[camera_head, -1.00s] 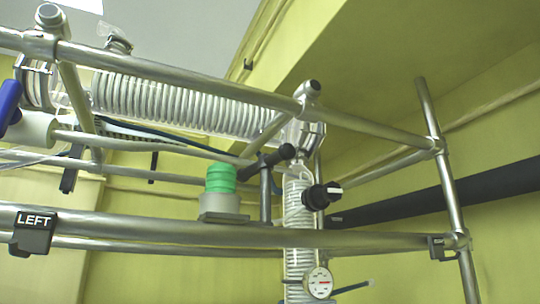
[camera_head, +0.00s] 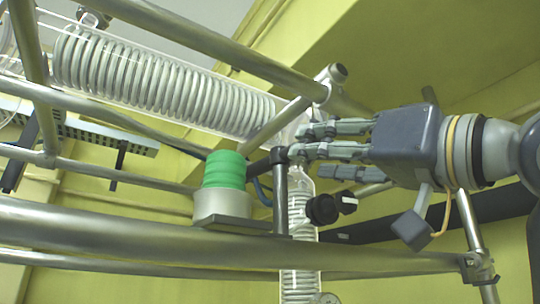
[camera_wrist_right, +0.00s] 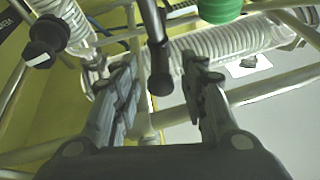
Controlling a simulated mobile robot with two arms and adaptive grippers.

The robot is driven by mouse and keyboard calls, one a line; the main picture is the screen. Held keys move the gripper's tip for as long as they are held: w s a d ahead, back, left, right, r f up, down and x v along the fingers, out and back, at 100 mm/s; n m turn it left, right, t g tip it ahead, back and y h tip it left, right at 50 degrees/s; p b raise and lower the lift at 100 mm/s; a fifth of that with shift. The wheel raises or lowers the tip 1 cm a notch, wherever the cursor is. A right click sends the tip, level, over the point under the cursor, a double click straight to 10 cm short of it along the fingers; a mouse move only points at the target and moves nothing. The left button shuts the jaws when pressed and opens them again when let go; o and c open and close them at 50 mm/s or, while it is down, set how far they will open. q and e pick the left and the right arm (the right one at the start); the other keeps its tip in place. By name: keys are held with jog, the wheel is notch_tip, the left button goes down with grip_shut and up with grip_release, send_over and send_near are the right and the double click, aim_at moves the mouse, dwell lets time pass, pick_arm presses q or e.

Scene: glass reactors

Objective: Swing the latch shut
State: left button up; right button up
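The latch is a dark lever on a short upright post (camera_head: 281,205), beside a green ribbed cap on a grey base. Its arm (camera_head: 259,166) shows left of the post, and its outer end is hidden behind my fingers. In the right wrist view the dark lever (camera_wrist_right: 153,40) ends in a rounded tip between my two fingers, with gaps on both sides. My right gripper (camera_head: 298,143) reaches in from the right, open, with its fingertips at the top of the post. It also shows open in the wrist view (camera_wrist_right: 163,72). My left gripper is not in view.
The green cap (camera_head: 224,170) stands close left of the latch. A black knob (camera_head: 322,209) is just below my fingers. Steel rails (camera_head: 150,230) cross in front and above. Coiled glass tubes (camera_head: 160,85) run behind.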

aim_at(285, 149)
jog(key=w+a+r+p, duration=0.1)
jog(key=p, duration=0.1)
jog(key=w+a+r+p, duration=0.1)
jog(key=r, duration=0.1)
jog(key=shift+w+p, duration=0.3)
jog(key=shift+p, duration=0.05)
jog(key=w+a, duration=0.1)
jog(key=p, duration=0.1)
jog(key=w+a, duration=0.1)
jog(key=shift+w+a+r, duration=0.25)
jog(key=shift+w+a, duration=0.1)
jog(key=shift+w+a+r+p, duration=0.2)
jog(key=shift+w+r+p, duration=0.1)
jog(key=shift+p, duration=0.2)
jog(key=shift+f, duration=0.1)
jog(key=shift+w, duration=0.1)
jog(key=shift+c, duration=1.4)
grip_shut()
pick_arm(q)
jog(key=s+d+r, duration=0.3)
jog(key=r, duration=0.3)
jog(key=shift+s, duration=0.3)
